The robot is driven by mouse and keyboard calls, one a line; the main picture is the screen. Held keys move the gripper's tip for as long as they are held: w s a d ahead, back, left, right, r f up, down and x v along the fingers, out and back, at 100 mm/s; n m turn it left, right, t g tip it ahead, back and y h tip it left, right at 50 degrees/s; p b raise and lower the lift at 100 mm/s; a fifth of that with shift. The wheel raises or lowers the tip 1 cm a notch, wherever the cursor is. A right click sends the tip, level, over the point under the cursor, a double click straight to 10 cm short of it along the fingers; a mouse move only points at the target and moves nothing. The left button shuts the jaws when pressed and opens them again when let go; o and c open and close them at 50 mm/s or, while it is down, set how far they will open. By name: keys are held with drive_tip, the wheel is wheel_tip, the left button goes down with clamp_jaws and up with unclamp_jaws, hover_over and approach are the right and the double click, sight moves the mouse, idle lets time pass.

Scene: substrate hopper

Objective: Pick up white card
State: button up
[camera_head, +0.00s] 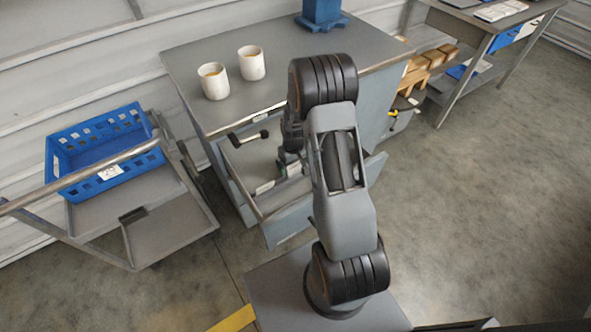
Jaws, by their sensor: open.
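My gripper (290,160) is partly hidden behind my own arm. It is open and points down over the open drawer (287,212) of the grey workbench. A small pale flat piece (265,187) lies in the drawer to the left of and below the gripper; I cannot tell whether it is the white card. A small green item (294,170) shows right beside the fingers. A white label-like card (110,172) with dark marks is on the front wall of the blue crate (78,187), far to the left of the gripper.
Two white cups (213,82) stand on the workbench (200,50), near a blue stand (322,12). A dark-ended tool (248,138) lies at the drawer's back left. The crate sits on a grey cart (170,225). Another table (470,18) stands at right. Floor at right is clear.

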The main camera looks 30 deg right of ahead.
drive_tip(key=shift+f, duration=0.3)
drive_tip(key=c, duration=0.9)
drive_tip(key=shift+r, duration=0.1)
wheel_tip(320, 180, up, 10)
drive_tip(key=shift+f+p, duration=0.1)
drive_tip(key=shift+p, duration=0.25)
